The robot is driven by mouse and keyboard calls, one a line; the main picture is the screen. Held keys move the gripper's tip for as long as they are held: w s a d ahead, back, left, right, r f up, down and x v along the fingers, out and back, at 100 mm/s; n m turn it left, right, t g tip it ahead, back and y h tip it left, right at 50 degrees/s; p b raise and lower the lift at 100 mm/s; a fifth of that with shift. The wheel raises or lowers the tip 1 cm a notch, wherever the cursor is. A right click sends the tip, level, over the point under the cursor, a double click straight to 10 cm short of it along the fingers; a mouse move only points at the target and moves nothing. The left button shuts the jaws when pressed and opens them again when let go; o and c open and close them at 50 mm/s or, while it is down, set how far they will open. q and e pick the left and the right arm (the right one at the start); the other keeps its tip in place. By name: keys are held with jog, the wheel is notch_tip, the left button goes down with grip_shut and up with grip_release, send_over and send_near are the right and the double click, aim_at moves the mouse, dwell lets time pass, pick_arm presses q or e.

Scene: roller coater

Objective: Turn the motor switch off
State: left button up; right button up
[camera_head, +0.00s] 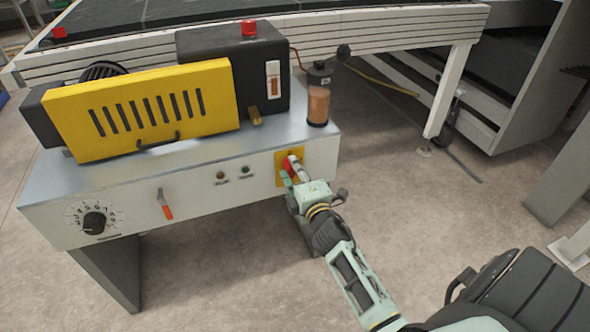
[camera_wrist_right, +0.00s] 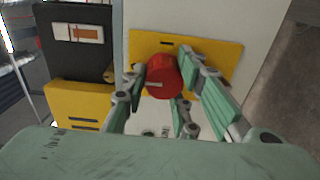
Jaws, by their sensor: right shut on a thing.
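The motor switch looks to be the red rotary knob (camera_head: 289,164) on a yellow plate (camera_head: 280,155) at the right end of the machine's front panel. In the right wrist view the red knob (camera_wrist_right: 164,76) sits on the yellow plate (camera_wrist_right: 222,58), with a pale mark on its face. My right gripper (camera_head: 292,172) reaches the panel from the lower right. Its green fingers (camera_wrist_right: 170,92) are shut on the knob, one on each side, and partly hide it in the head view. My left gripper is not in view.
The panel (camera_head: 215,205) also carries a numbered dial (camera_head: 94,222), a red-handled lever (camera_head: 165,205) and two small indicator lights. A yellow guard (camera_head: 140,105), a dark box (camera_head: 262,75) and an orange-filled cylinder (camera_head: 318,100) stand on top. Bare floor lies right of the machine.

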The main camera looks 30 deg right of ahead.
jog(key=shift+w+d+r, duration=0.1)
jog(key=shift+d+r, duration=0.05)
jog(key=shift+r, duration=0.35)
jog(key=o, duration=1)
jog(key=shift+f, duration=0.15)
jog(key=shift+f, duration=0.1)
jog(key=v, duration=1.2)
jog(key=shift+f, duration=0.15)
